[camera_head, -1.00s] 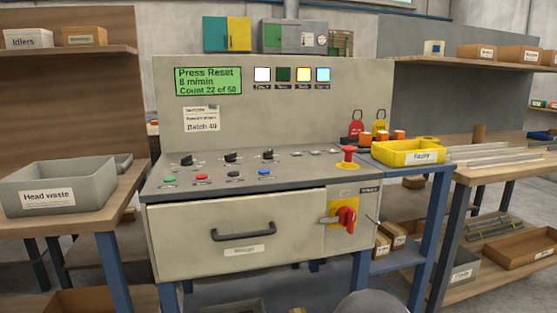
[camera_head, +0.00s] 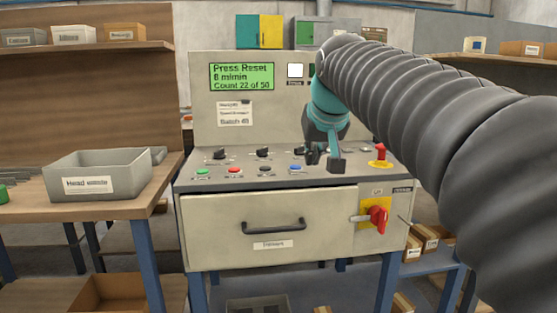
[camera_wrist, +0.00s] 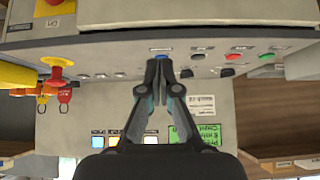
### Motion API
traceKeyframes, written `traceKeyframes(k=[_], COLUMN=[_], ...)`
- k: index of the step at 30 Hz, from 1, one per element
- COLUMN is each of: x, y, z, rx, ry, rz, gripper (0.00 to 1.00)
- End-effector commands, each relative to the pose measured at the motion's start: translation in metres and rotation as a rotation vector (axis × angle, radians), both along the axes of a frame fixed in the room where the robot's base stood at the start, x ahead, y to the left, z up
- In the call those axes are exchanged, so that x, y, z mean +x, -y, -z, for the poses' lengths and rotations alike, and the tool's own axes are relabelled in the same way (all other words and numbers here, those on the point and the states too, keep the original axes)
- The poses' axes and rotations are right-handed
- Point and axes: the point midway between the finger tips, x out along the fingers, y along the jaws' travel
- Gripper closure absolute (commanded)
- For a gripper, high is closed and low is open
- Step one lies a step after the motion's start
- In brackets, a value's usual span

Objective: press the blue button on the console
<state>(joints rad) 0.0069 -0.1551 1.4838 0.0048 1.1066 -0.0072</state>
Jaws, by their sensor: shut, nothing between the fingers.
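The console (camera_head: 335,178) stands ahead with a sloped panel. Its small blue button (camera_head: 295,168) is the rightmost in a front row with a green button (camera_head: 202,172), a red button (camera_head: 234,170) and a dark button (camera_head: 265,169). My gripper (camera_head: 332,164) is shut and empty, just right of the blue button in the head view. In the wrist view, which is upside down, the blue button (camera_wrist: 160,56) shows right at the tips of my gripper (camera_wrist: 160,64). I cannot tell whether they touch.
Black knobs (camera_head: 263,152) stand behind the buttons. A red emergency stop (camera_head: 380,154) is at the panel's right, and a red rotary switch (camera_head: 378,219) is below it. A drawer handle (camera_head: 273,226) projects from the front. A grey bin (camera_head: 97,175) sits on the left bench.

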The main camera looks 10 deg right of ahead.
Motion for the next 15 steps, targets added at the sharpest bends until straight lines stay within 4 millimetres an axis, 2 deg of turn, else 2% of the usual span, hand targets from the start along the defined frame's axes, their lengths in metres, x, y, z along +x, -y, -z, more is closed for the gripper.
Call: traceKeyframes(k=[1, 6, 10, 15], x=[0.019, 0.057, 0.071, 0.076], y=[0.0, 0.0, 0.0, 0.0], z=[-0.012, -0.043, -0.054, -0.059], rx=[0.0, 0.0, 0.0, 0.0], ry=[0.014, 0.056, 0.072, 0.079], rz=[0.0, 0.0, 0.0, 0.0], gripper=[1.0, 1.0, 1.0, 1.0])
